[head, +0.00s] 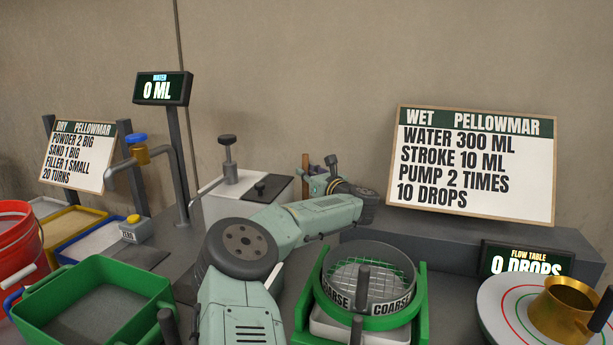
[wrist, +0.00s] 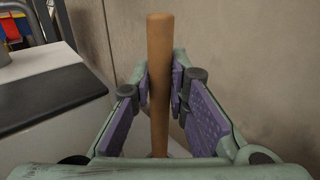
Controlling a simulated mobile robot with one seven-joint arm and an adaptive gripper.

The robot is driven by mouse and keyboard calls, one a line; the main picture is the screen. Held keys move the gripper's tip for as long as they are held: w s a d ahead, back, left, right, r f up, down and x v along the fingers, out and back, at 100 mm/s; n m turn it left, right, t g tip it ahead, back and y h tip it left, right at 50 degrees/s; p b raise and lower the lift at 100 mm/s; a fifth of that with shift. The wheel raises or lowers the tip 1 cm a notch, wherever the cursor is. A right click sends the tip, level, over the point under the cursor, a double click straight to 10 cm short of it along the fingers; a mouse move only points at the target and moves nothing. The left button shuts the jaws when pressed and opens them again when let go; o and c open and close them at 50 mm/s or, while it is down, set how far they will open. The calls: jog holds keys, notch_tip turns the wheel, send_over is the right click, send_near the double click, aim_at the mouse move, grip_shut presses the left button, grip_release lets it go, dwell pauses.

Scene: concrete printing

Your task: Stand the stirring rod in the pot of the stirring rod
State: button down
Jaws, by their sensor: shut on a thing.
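The stirring rod is a plain brown wooden stick (wrist: 160,60), upright between the purple pads of my gripper (wrist: 160,92) in the wrist view. My gripper is shut on it. In the head view the rod's top (head: 305,161) shows just left of my gripper (head: 315,183), behind the white box with a dark top. The rod's lower end is hidden in both views. A pale surface shows below the jaws in the wrist view, but I cannot tell whether it is the pot of the stirring rod.
The white pump box (head: 235,203) stands close left of my gripper. The wet recipe board (head: 470,165) stands to the right on a grey ledge. A green-framed sieve (head: 370,272), a green tub (head: 45,312) and the flow table (head: 497,300) with a brass ring are nearer.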

jog(key=shift+f, duration=0.7)
jog(key=c, duration=1.6)
grip_release()
jog(key=shift+f, duration=0.1)
jog(key=shift+o, duration=0.2)
jog(key=b+v, duration=0.4)
jog(key=v, duration=0.8)
jog(key=shift+b, duration=0.35)
